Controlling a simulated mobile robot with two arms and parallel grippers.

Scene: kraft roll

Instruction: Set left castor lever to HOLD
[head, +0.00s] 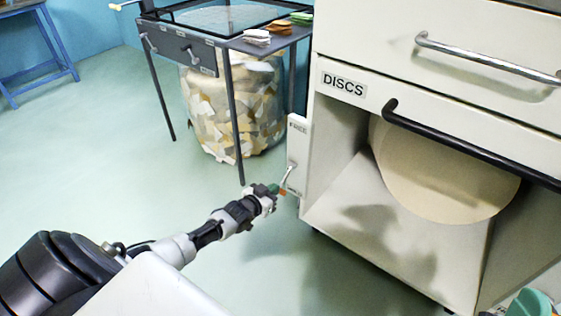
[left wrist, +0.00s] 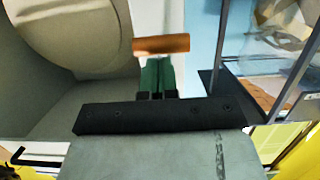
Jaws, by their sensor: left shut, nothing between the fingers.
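The castor lever (head: 290,174) is a thin metal rod with an orange grip. It sits on a pale upright plate (head: 297,150) at the left side of the DISCS cabinet and slopes down to the left. My left gripper (head: 276,189) is at the lever's lower end. In the left wrist view its green fingers (left wrist: 157,76) are shut together and empty. The orange grip (left wrist: 161,45) lies crosswise just past the fingertips; whether they touch it I cannot tell. My right gripper is not seen.
The cabinet (head: 340,160) has an open bay with a large tan disc (head: 440,175) and a black bar handle (head: 470,150). A dark metal-legged table (head: 236,120) stands behind the lever near a patchwork drum (head: 205,110). Floor to the left is clear.

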